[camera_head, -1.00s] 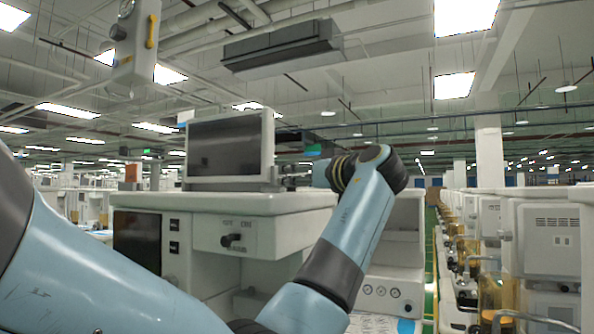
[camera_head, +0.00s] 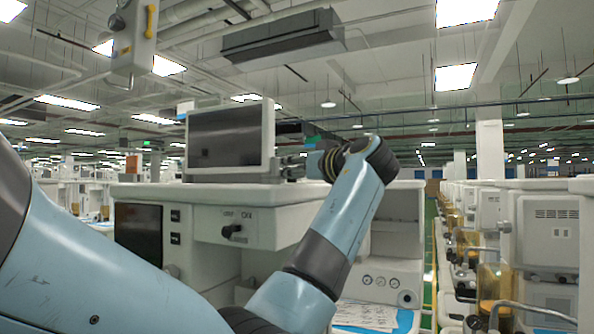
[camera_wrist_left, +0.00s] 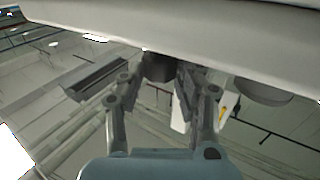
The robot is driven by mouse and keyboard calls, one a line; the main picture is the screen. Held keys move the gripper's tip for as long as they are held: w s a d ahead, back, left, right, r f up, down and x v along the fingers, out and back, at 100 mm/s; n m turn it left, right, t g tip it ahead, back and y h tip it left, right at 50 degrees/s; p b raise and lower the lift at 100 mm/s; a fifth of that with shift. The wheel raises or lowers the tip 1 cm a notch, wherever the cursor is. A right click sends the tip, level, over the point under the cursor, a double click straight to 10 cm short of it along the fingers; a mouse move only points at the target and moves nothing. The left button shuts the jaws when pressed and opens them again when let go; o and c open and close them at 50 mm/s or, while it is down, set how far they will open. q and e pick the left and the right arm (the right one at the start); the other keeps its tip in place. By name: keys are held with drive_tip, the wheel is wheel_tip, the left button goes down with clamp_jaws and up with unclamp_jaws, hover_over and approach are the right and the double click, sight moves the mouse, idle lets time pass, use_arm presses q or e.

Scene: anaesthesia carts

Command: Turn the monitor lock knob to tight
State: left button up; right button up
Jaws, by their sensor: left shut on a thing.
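The monitor (camera_head: 226,138), a dark screen in a pale frame, stands upright on top of the white cart (camera_head: 215,193). My left gripper (camera_head: 285,166) is at the monitor's lower right edge, its fingers small and partly merged with the bracket there. In the left wrist view, the two fingers (camera_wrist_left: 155,72) are closed around a dark, rounded knob (camera_wrist_left: 158,67) just under a pale edge. This appears to be the monitor lock knob; its far side and any marking are hidden. I cannot tell how far it is turned. My right gripper is not in view.
A black knob (camera_head: 231,230) sits on the cart's front panel, away from my gripper. A pale unit with several gauges (camera_head: 379,283) stands right of my arm. A row of machines (camera_head: 548,235) lines the right side, beside a green aisle.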

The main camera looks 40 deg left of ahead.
use_arm(q)
drive_tip(key=shift+s+a+f+m+t+h+b, duration=0.15)
drive_tip(key=shift+m+t+h+b, duration=0.4)
drive_tip(key=shift+t, duration=0.65)
drive_tip(key=shift+m+t, duration=0.7)
drive_tip(key=shift+m, duration=0.05)
drive_tip(key=o, duration=1.1)
drive_tip(key=shift+o, duration=0.2)
drive_tip(key=shift+d, duration=0.2)
drive_tip(key=v, duration=0.8)
drive_tip(key=shift+r, duration=0.25)
drive_tip(key=shift+f, duration=0.1)
